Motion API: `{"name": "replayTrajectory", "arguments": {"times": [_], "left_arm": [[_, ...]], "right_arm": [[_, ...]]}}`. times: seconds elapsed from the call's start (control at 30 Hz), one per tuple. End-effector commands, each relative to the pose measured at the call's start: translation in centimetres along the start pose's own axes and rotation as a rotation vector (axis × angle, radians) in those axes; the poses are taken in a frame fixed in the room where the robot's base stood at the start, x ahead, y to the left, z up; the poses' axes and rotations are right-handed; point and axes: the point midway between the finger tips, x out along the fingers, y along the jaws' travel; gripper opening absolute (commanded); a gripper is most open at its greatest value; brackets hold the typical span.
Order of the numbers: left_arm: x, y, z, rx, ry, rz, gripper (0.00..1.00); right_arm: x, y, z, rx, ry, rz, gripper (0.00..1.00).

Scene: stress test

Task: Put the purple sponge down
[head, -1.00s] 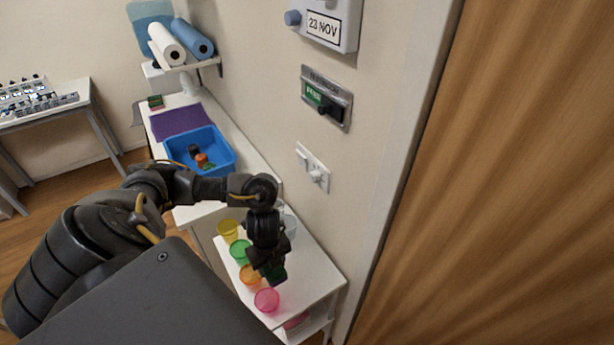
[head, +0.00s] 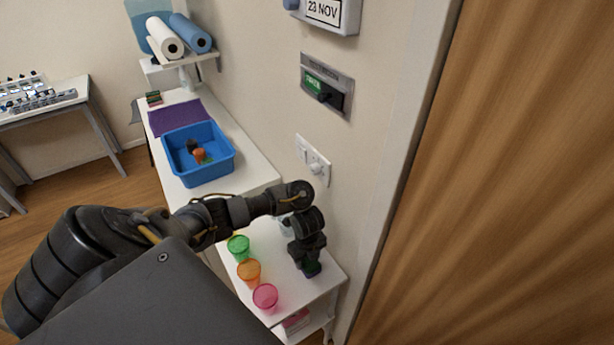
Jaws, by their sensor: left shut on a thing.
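My left gripper (head: 309,262) points down over the right side of the small white table (head: 325,288). It is shut on the purple sponge (head: 312,273), of which only a small dark green and purple part shows below the fingers. The rest of the sponge is hidden by the gripper. I cannot tell whether the sponge touches the table top. My right gripper is not in view.
Green (head: 238,248), orange (head: 249,272) and pink (head: 265,298) cups stand along the table's left side. A clear cup (head: 287,224) is partly hidden behind my arm. A blue tub (head: 198,168) stands on the farther counter beside a purple mat (head: 180,117). The wall is close on the right.

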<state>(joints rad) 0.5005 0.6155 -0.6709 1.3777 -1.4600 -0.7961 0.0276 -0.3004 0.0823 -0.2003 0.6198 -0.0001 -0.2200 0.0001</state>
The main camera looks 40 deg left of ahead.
Motion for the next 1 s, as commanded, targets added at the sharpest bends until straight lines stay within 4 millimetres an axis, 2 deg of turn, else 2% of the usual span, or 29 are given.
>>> {"name": "replayTrajectory", "arguments": {"times": [0.13,0.33,0.37,0.5,0.77,0.93,1.0], "left_arm": [[1.1,0.1,0.0,-0.001,0.000,0.002,0.30],[1.3,0.1,0.1,0.000,-0.001,0.001,0.30],[1.3,0.1,0.1,0.000,-0.001,0.001,0.51],[1.4,0.1,0.1,0.000,-0.001,0.001,0.69],[1.3,0.1,0.1,0.000,-0.001,0.000,0.71],[2.1,0.0,0.0,0.001,0.000,-0.001,0.71],[-0.2,-0.1,0.1,0.004,-0.003,-0.004,0.71]], "right_arm": [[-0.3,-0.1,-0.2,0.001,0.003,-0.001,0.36],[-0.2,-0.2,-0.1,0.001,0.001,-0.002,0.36],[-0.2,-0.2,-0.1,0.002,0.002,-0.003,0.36],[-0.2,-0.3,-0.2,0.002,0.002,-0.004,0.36],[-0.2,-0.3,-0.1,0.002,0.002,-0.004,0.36],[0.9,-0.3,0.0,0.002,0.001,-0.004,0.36],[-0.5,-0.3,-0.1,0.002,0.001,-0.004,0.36]]}}
